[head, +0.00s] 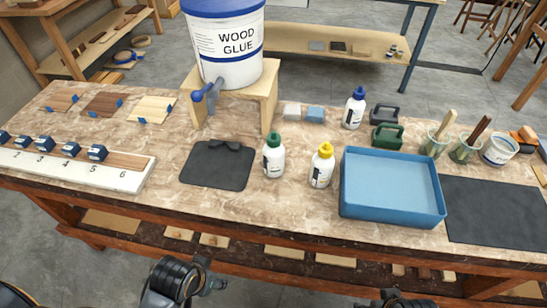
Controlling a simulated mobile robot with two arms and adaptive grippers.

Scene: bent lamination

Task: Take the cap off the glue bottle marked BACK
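Three small white glue bottles stand upright on the workbench, all with caps on: a green-capped bottle (274,162), a yellow-capped bottle (320,173) and a blue-capped bottle (353,113) further back. Their dark label marks are too small to read, so I cannot tell which is marked BACK. My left arm shows at the bottom, in front of the bench and well short of the bottles; its gripper (207,282) is small and dark, and I cannot make out its fingers. Only a bit of my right arm shows at the bottom edge; its gripper is out of view.
A blue tray (392,210) stands right of the yellow-capped bottle. A dark mat (218,168) lies left of the green-capped one. A wood glue bucket (228,50) sits on a wooden stand behind. A numbered board (125,175) is at left, cups (465,151) at right.

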